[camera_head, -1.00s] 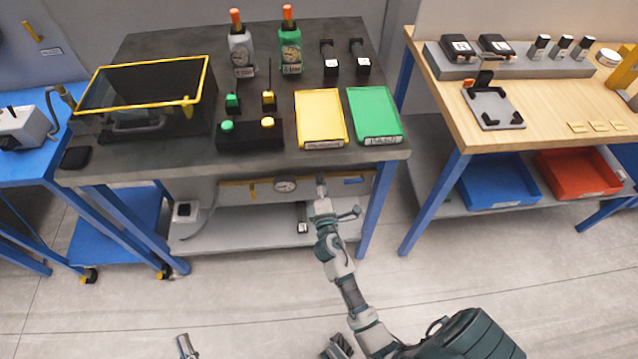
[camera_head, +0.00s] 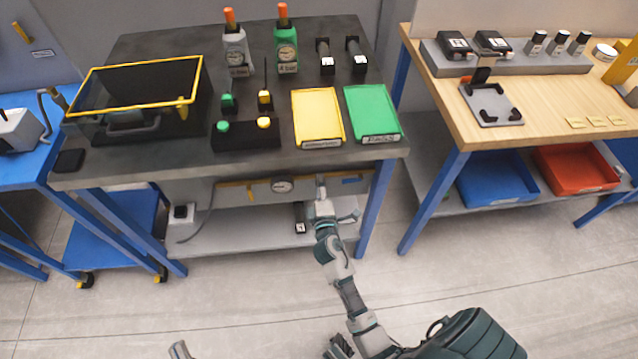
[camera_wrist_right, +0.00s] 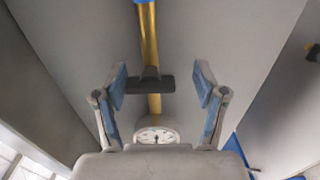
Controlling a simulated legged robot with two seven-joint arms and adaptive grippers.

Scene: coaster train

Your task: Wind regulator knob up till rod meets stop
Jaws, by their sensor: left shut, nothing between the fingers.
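My right gripper (camera_head: 321,190) is under the dark bench in the head view, in front of the shelf-level pipework. In the right wrist view its two blue-padded fingers (camera_wrist_right: 161,84) are open, on either side of a dark T-shaped knob (camera_wrist_right: 150,84). The knob sits across a brass pipe (camera_wrist_right: 149,35). The left finger is close to the knob's left end; a gap shows at the right. A round white gauge (camera_wrist_right: 156,135) is partly hidden by my gripper body; it also shows in the head view (camera_head: 281,186). The tip of my left gripper (camera_head: 180,350) shows at the bottom edge, shut and empty. I cannot make out a rod or stop.
The bench top (camera_head: 180,165) overhangs the gripper, and the grey lower shelf (camera_head: 240,236) lies below it. A blue bench leg (camera_head: 377,208) stands just right of the gripper. The floor in front is clear.

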